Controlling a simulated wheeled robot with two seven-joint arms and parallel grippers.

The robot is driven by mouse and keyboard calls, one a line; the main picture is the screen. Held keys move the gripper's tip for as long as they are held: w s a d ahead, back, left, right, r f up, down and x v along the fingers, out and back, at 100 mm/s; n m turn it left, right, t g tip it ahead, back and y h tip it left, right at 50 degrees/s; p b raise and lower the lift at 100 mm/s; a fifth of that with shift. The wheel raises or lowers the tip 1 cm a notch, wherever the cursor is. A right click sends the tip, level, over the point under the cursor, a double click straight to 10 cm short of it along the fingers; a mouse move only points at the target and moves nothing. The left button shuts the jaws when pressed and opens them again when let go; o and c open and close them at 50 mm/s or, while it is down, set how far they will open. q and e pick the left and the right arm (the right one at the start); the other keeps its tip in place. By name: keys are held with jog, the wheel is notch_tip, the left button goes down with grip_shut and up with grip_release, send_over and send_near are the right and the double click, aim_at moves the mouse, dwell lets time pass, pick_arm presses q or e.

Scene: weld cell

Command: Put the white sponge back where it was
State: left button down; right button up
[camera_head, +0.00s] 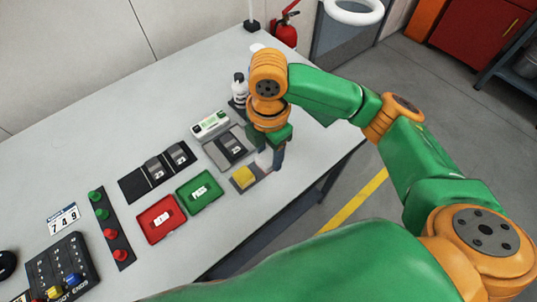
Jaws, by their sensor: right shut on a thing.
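My right gripper (270,164) points down at the table's right edge, its fingers shut on a small white block that appears to be the white sponge (262,160). Most of the white sponge is hidden by the fingers. A yellow sponge (243,177) sits on a grey tray (259,176) just left of the gripper. The white sponge is over or on the tray's right part; I cannot tell whether it touches it. My left gripper is not in view.
A red tray (152,232) and a green tray (209,201) lie left of the grey tray. Behind stand a white bottle (239,92), a labelled white box (209,124) and dark holders (133,184). A peg strip (106,215) lies left. The table's back left is clear.

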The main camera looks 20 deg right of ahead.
jog(key=w+f, duration=0.2)
jog(key=f, duration=0.1)
jog(key=w+f, duration=0.2)
jog(key=shift+w+d, duration=0.1)
jog(key=shift+d, duration=0.2)
jog(key=f, duration=0.1)
jog(key=f+p, duration=0.1)
jog(key=f, duration=0.1)
jog(key=shift+w+f, duration=0.2)
jog(key=shift+f, duration=0.2)
jog(key=shift+f, duration=0.2)
jog(key=o, duration=1.2)
jog(key=shift+r, duration=0.15)
